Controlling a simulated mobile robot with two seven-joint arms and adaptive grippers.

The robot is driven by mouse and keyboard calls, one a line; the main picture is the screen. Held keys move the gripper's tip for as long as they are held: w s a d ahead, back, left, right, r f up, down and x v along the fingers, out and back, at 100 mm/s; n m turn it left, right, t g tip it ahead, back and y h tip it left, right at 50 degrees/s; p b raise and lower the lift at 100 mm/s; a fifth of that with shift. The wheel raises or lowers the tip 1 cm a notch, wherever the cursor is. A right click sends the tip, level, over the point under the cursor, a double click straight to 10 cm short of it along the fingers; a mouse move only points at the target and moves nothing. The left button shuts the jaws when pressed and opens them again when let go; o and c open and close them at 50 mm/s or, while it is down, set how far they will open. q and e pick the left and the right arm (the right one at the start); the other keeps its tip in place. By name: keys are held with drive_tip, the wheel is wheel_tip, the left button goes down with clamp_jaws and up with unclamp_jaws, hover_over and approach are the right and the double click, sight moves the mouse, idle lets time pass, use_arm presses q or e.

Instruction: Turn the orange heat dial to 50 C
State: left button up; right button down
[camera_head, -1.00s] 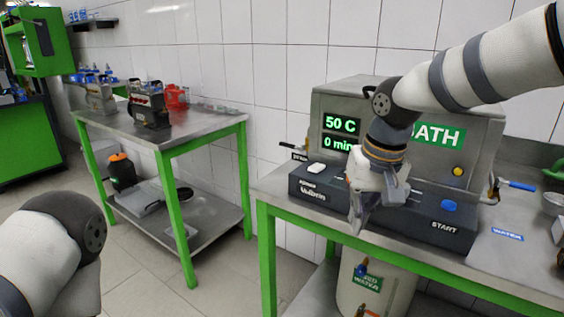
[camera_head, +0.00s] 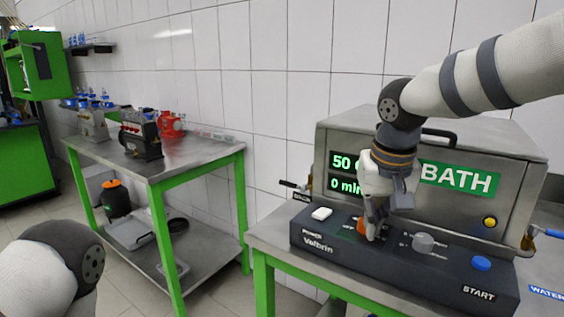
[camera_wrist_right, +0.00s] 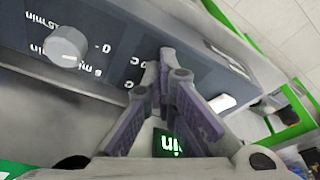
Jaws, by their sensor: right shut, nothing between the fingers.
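The orange heat dial (camera_head: 362,226) sits on the dark sloped control panel (camera_head: 326,228) of the bath and shows only partly behind my right gripper (camera_head: 373,236). The gripper's fingers are shut with nothing held, pointing down right at the dial; whether they touch it I cannot tell. In the wrist view the closed fingertips (camera_wrist_right: 165,56) reach the panel and the dial is hidden. The green display (camera_head: 343,172) reads 50, its C mostly covered, with 0 min below. My left gripper is out of view.
A grey dial (camera_head: 423,243) stands just right of the gripper, also seen in the wrist view (camera_wrist_right: 66,46). A white switch (camera_head: 321,214) is to the left and a blue button (camera_head: 481,263) to the right. The bath housing rises behind.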

drive_tip(key=shift+f, duration=0.35)
idle(0.3)
drive_tip(key=shift+a, duration=0.2)
idle(0.6)
drive_tip(key=shift+s+f, duration=0.1)
drive_tip(key=shift+s, duration=0.15)
wheel_tip(320, 180, up, 6)
drive_tip(key=shift+r, duration=0.25)
